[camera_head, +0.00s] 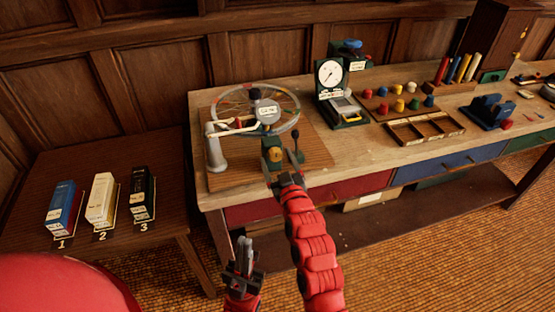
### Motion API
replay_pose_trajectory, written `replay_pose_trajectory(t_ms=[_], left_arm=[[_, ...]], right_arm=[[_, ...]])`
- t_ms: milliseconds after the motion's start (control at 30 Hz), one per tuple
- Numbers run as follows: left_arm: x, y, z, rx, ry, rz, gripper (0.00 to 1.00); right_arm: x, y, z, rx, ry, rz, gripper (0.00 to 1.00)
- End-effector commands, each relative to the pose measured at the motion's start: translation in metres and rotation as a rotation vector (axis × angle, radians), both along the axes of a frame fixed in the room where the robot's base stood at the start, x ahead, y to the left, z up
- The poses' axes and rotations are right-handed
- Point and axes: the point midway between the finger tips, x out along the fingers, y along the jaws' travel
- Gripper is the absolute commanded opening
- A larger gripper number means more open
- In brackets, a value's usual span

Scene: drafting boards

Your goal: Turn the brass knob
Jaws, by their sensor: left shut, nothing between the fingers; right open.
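A small brass knob (275,154) shows on a dark green mount at the front of the wheel apparatus, on the workbench. My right gripper (278,172) is just in front of the knob, at the end of the red arm. It is open, but its fingers are small and dark against the mount. I cannot tell whether they touch the knob or stand around it. My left gripper (245,257) is lower in the view, in front of the bench and away from the knob. Its fingers are together and empty.
A spoked wheel (258,108) stands behind the knob, with a black-knobbed lever (295,147) close on the right. A dial instrument (332,88) and an empty wooden tray (425,128) lie farther right. A side table (80,165) at left bears three numbered boxes.

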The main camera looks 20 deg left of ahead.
Motion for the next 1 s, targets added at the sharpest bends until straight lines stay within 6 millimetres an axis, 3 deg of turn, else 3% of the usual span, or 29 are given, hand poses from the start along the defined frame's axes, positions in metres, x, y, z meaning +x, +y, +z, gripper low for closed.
replay_pose_trajectory(t_ms=[133, 567, 1000], left_arm=[[0.0000, 0.0000, -0.0001, 0.000, 0.000, 0.000, 0.00], [0.0000, 0.0000, -0.0001, 0.000, 0.000, 0.000, 0.00], [0.0000, 0.0000, -0.0090, 0.000, 0.000, 0.000, 0.00]], right_arm=[[-0.0002, -0.0002, -0.0002, 0.000, 0.000, 0.000, 0.79], [-0.0004, -0.0002, -0.0002, 0.000, 0.000, 0.000, 0.02], [0.0001, -0.0011, -0.0012, 0.072, 0.044, -0.001, 0.00]])
